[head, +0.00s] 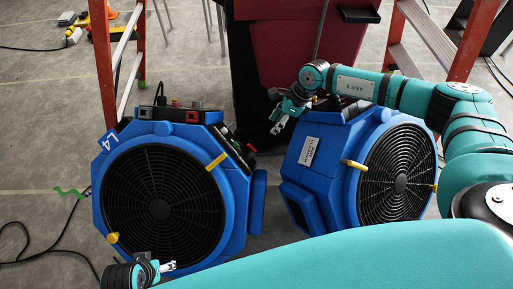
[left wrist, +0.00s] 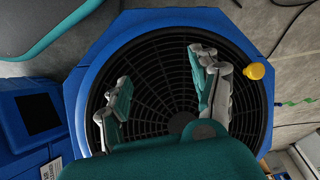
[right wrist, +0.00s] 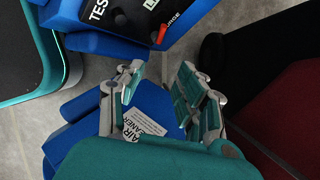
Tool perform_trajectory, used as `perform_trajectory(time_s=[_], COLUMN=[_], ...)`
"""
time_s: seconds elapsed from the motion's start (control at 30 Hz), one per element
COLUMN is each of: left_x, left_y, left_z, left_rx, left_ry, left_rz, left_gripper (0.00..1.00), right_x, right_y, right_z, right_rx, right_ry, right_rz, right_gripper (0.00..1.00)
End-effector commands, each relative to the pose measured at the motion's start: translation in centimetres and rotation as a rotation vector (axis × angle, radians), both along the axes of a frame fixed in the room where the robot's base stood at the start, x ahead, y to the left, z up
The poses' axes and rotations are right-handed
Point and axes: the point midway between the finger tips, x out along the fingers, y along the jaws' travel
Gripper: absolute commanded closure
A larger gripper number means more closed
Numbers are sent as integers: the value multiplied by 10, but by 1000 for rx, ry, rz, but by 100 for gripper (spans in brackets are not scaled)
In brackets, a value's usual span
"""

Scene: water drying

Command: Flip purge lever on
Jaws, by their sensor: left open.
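A small red-orange lever (right wrist: 162,34) stands on a dark panel (right wrist: 135,20) at the top of the right wrist view, beside a partly cut-off label ending in "URGE". The panel also bears the word "TEST". In the head view a panel (head: 237,148) sits on the right side of the left blue fan unit (head: 232,200). My right gripper (head: 281,122) is above the gap between the two blue units. In the right wrist view its fingers (right wrist: 160,74) are apart and empty, short of the lever. My left gripper (left wrist: 161,68) is open and empty before the left unit's round grille.
The right blue unit (head: 303,185), labelled as an air cleaner, stands close to the left one. Red ladder legs (head: 103,65) and a dark red object (head: 290,50) stand behind. A black cable (head: 45,262) lies on the floor at left.

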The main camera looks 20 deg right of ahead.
Motion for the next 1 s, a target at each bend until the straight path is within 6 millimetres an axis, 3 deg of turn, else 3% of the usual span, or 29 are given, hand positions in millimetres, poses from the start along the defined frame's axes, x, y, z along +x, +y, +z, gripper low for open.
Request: perform_trajectory(time_s=[0.17,0.5,0.73,1.0], left_x=[-1,-17,-11,-1], left_y=[1,4,3,0], left_z=[22,84,71,70], left_rx=[0,-2,-6,-15], left_ry=[-16,-50,-71,-116], left_rz=[2,7,5,1], left_gripper=[36,36,36,36], right_x=[4,15,21,24], right_y=[14,41,55,61], right_z=[-34,-104,-140,-153], right_rx=[3,6,7,7], right_ry=[4,3,1,1], right_rz=[1,0,-1,-1], right_gripper=[64,64,64,64])
